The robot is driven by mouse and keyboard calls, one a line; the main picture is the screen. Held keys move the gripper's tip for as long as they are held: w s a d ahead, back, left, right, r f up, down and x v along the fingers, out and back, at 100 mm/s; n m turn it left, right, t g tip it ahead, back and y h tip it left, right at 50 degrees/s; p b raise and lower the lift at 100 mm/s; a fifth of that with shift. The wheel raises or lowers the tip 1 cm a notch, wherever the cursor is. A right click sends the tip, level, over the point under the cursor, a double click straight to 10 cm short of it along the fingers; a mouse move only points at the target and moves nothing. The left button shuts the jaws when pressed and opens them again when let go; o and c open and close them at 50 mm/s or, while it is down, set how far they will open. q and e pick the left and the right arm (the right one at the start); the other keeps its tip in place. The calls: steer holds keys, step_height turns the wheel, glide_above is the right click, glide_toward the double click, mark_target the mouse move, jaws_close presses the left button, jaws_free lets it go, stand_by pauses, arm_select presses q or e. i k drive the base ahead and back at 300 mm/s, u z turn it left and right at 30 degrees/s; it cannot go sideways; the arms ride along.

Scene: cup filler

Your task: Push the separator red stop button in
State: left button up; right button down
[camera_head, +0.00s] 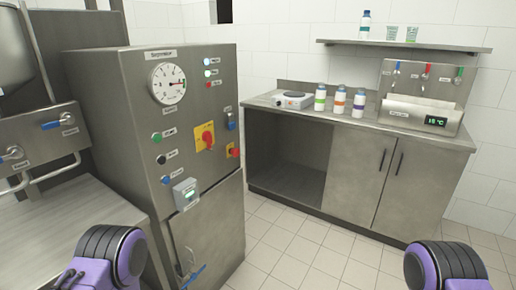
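The steel control cabinet (180,115) stands left of centre, with a name plate (161,55) too small to read surely. A red rotary handle sits on a yellow plate (198,130). A small red knob (235,152) on yellow is at the panel's right edge. I cannot tell from the labels which is the stop button, or whether one is pressed. Neither gripper shows; only purple and black parts of my arms appear at the bottom corners.
A dial gauge (168,83), lamps (209,73) and a grey box (186,194) are on the cabinet. Pipes with blue-handled valves (52,124) are at left. A counter (330,118) with bottles stands at right. The tiled floor (290,235) between is clear.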

mark_target(235, 153)
steer(key=u, duration=0.3)
steer(key=i, duration=0.85)
steer(key=u, duration=0.45)
